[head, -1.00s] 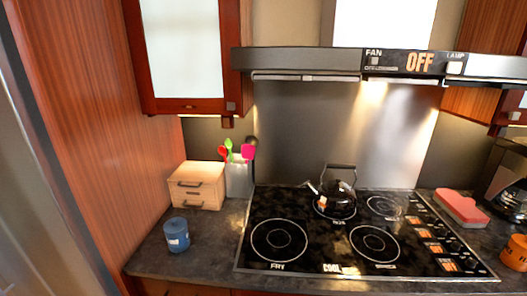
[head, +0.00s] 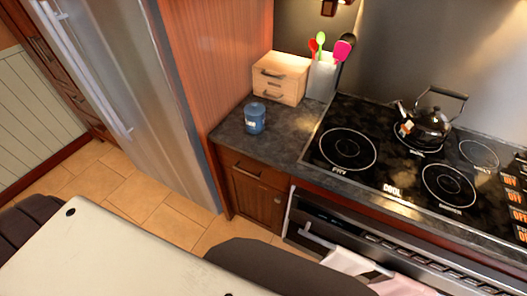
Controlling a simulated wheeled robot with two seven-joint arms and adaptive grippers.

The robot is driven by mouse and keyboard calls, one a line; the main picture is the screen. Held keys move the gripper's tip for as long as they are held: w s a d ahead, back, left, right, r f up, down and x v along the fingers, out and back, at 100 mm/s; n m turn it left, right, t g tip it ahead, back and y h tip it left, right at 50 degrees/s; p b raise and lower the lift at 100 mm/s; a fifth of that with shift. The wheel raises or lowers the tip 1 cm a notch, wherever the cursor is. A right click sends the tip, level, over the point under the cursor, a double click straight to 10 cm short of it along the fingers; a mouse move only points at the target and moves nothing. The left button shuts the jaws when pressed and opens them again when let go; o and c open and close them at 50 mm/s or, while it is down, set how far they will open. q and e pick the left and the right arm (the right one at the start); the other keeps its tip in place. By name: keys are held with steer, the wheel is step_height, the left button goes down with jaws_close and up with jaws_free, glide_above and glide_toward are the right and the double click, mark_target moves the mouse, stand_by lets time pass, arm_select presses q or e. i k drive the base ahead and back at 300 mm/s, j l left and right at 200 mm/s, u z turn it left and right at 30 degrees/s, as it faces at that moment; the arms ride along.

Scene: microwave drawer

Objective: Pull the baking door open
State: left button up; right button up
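The baking door is the front of the oven (head: 318,238) below the black cooktop, at the lower right of the head view. Only its upper part shows, with a light bar handle (head: 312,236) and towels (head: 350,263) hanging at the front. It looks shut, though its lower part is cut off or hidden. Neither of my grippers is in view, so I cannot tell where they are relative to the door.
A black cooktop (head: 400,170) with a kettle (head: 425,128) lies above the oven. A wooden drawer box (head: 281,78), utensil holder (head: 322,77) and blue candle (head: 255,118) stand on the counter. A steel fridge (head: 130,90) is left. Dark chair backs and a pale tabletop (head: 110,255) fill the foreground.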

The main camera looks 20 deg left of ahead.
mark_target(253, 206)
steer(key=j+u, duration=0.1)
steer(key=u, duration=0.3)
steer(key=i+j+u, duration=0.1)
steer(key=u, duration=0.3)
